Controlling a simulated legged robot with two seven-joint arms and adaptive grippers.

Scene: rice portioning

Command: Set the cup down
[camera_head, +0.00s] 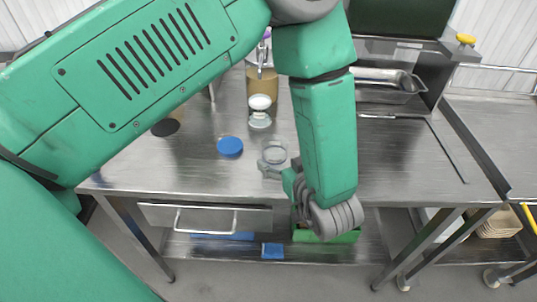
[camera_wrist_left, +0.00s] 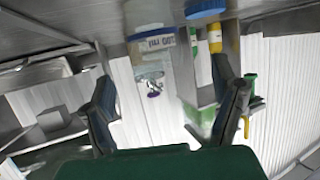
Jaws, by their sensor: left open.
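A small clear cup (camera_head: 274,152) stands on the steel table, left of my left forearm and close to its wrist. My left gripper (camera_wrist_left: 172,90) shows in the left wrist view with its two dark fingers apart. No held thing is clear between them. In the head view my wrist and forearm hide most of the gripper. A clear dispenser (camera_head: 262,85) with tan contents stands behind the cup, and it seems to show with its label in the left wrist view (camera_wrist_left: 150,45). My right gripper is in neither view.
A white-topped jar (camera_head: 260,103) stands in front of the dispenser. A blue round lid (camera_head: 229,146) lies left of the cup. A metal tray (camera_head: 388,88) sits at the back right. The table (camera_head: 410,165) is clear right of my forearm. A drawer (camera_head: 205,217) hangs below.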

